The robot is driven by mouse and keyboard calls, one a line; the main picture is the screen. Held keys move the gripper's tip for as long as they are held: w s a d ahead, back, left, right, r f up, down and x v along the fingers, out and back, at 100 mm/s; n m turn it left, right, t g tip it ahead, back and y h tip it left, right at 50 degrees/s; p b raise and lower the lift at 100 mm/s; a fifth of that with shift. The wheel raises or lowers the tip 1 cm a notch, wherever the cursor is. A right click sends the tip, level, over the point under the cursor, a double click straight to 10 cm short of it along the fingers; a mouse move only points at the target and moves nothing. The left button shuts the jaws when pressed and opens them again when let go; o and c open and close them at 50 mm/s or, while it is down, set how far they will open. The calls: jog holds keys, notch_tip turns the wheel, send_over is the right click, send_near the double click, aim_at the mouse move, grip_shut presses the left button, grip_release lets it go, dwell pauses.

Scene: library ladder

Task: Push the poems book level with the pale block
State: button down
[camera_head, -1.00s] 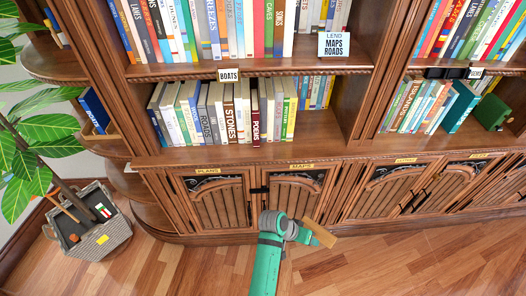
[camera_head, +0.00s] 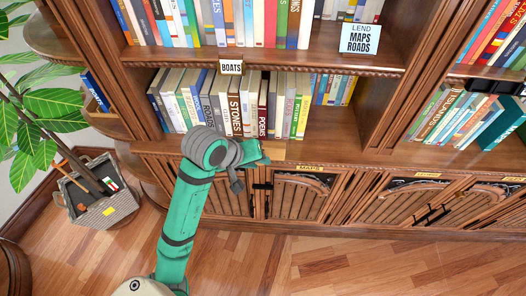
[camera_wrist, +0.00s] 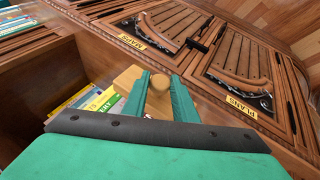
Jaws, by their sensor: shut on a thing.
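The poems book (camera_head: 262,112), dark with a red-brown spine, stands upright in the middle row of the BOATS shelf, right of the brown STONES book (camera_head: 234,116). Its lower end is close above my gripper. The pale block (camera_head: 274,150), light wood, is at the shelf's front edge just below the books. In the wrist view the pale block (camera_wrist: 126,80) has a round knob (camera_wrist: 158,77) between my fingers. My gripper (camera_head: 257,153) is shut on this knob; it also shows in the wrist view (camera_wrist: 160,82). I cannot tell whether block and book touch.
Books stand tightly on both sides of the poems book. The shelf is bare to the right of the row (camera_head: 335,125). A BOATS label (camera_head: 231,68) hangs from the shelf above. Cabinet doors (camera_head: 300,195) lie below. A basket (camera_head: 98,195) and plant stand at left.

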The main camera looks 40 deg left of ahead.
jog(key=shift+w+a+r, duration=0.1)
jog(key=shift+a+r, duration=0.05)
jog(key=shift+r, duration=0.2)
jog(key=shift+s, duration=0.2)
jog(key=shift+w+a, duration=0.45)
jog(key=shift+w, duration=0.25)
jog(key=shift+w+a, duration=0.35)
jog(key=shift+w, duration=0.3)
jog(key=shift+w+a, duration=0.4)
jog(key=shift+w, duration=0.2)
jog(key=shift+w+a, duration=0.35)
jog(key=shift+w, duration=0.3)
jog(key=shift+w+a, duration=0.5)
jog(key=shift+w, duration=0.3)
jog(key=shift+w+a, duration=0.5)
jog(key=shift+w, duration=0.3)
jog(key=s+d, duration=0.3)
jog(key=s, duration=0.3)
jog(key=shift+d, duration=0.35)
dwell(1.2)
